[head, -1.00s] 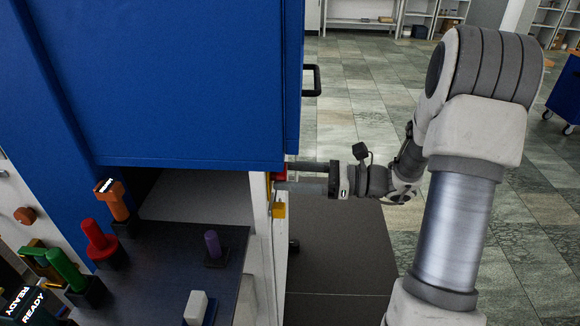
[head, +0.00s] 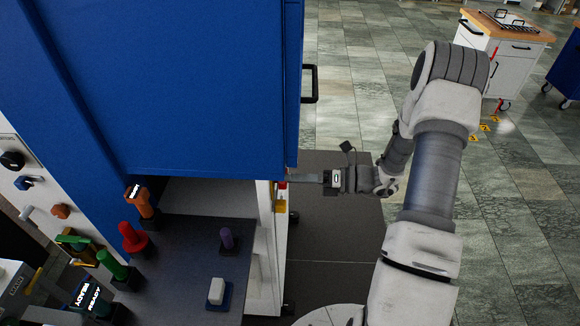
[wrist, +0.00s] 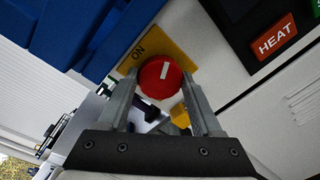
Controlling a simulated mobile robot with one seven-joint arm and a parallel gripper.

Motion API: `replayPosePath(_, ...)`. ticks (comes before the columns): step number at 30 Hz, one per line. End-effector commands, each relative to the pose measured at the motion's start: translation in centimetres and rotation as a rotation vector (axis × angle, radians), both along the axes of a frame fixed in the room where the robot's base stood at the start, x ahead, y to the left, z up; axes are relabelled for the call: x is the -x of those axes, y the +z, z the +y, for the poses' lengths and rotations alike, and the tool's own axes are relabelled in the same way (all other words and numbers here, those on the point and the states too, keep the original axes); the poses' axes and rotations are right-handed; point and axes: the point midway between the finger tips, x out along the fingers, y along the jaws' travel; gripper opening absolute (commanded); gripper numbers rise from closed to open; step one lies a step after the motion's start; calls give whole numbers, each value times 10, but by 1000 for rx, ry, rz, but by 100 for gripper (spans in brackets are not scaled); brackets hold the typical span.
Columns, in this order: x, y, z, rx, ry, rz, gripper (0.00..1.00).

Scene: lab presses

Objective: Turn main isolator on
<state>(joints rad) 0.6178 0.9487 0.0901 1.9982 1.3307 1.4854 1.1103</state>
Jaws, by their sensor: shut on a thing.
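The main isolator is a red round knob (wrist: 160,77) with a white mark, on a yellow plate (wrist: 182,57) lettered ON. In the wrist view the white mark points nearly straight up, and the ON lettering lies to the knob's upper left. My gripper (wrist: 160,88) is shut on the knob, one finger on each side. In the head view, my gripper (head: 300,179) reaches in from the right to the side of the press below the blue cabinet (head: 200,80). Only a sliver of red knob (head: 282,185) shows there, so its mark is hidden.
A green button and a red HEAT button (wrist: 274,38) sit at the upper right in the wrist view. A black door handle (head: 311,84) juts from the cabinet. Several coloured handles stand on the dark shelf (head: 190,250). Open tiled floor lies behind my arm.

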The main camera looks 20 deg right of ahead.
Motion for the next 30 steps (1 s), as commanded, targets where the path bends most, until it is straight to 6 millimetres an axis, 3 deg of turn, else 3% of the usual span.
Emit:
replayPosePath(15, 0, 1, -1, -123, -2, 386, 11)
replayPosePath(30, 0, -1, -1, -160, -2, 503, 11)
